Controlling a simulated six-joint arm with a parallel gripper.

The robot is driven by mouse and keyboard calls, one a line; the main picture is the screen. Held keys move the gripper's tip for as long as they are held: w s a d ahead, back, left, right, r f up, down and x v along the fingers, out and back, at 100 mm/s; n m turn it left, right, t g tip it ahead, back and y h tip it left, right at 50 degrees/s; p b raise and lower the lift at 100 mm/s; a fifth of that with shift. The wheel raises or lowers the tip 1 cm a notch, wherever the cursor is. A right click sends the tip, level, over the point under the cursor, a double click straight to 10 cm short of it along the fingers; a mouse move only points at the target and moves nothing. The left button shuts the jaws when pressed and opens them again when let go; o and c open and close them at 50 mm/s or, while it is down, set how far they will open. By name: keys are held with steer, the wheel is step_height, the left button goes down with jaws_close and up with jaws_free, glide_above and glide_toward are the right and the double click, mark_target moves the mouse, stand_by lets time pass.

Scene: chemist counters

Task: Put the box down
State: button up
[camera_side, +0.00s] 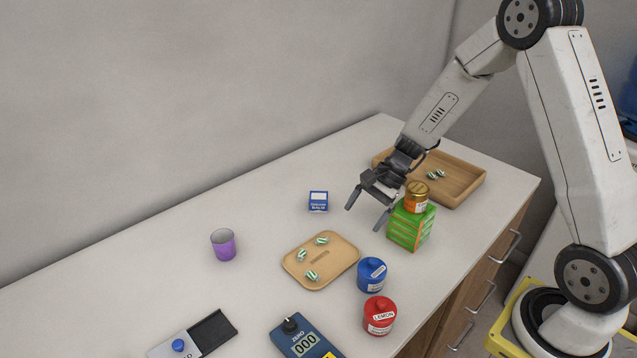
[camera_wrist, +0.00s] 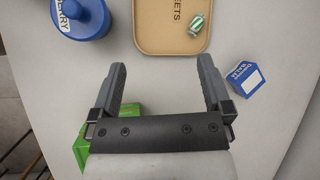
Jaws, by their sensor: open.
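My gripper (camera_side: 368,215) is open and empty, with its fingers pointing down above the counter; the wrist view shows bare counter between the two fingers (camera_wrist: 162,72). A small blue and white balm box (camera_side: 318,201) stands on the counter, to the left of my gripper and apart from it. It also shows in the wrist view (camera_wrist: 246,82), to the right of the right finger. A green box (camera_side: 408,230) stands just right of my gripper, with an orange jar (camera_side: 416,203) with a gold lid on top. In the wrist view the green box (camera_wrist: 80,152) is partly hidden behind my gripper.
A small wooden tray (camera_side: 320,277) holds several striped sweets. Blue (camera_side: 372,276) and red (camera_side: 379,317) lidded jars stand near the front edge. A purple cup (camera_side: 223,246) is at left. A larger wooden tray (camera_side: 463,191) lies behind the green box. The back-left counter is clear.

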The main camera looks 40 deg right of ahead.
steer(key=s+a+r+n+h, duration=0.2)
steer(key=s+n+h, duration=0.1)
steer(key=s+n, duration=0.3)
steer(key=s+a+r+n+h, duration=0.1)
steer(key=s+r+n+h, duration=0.2)
steer(key=s+n, duration=0.3)
steer(key=shift+s+a+r+n+t+h, duration=0.15)
steer(key=shift+a+r+n+t+h, duration=0.2)
steer(key=shift+n, duration=1.55)
steer(key=shift+f, duration=0.15)
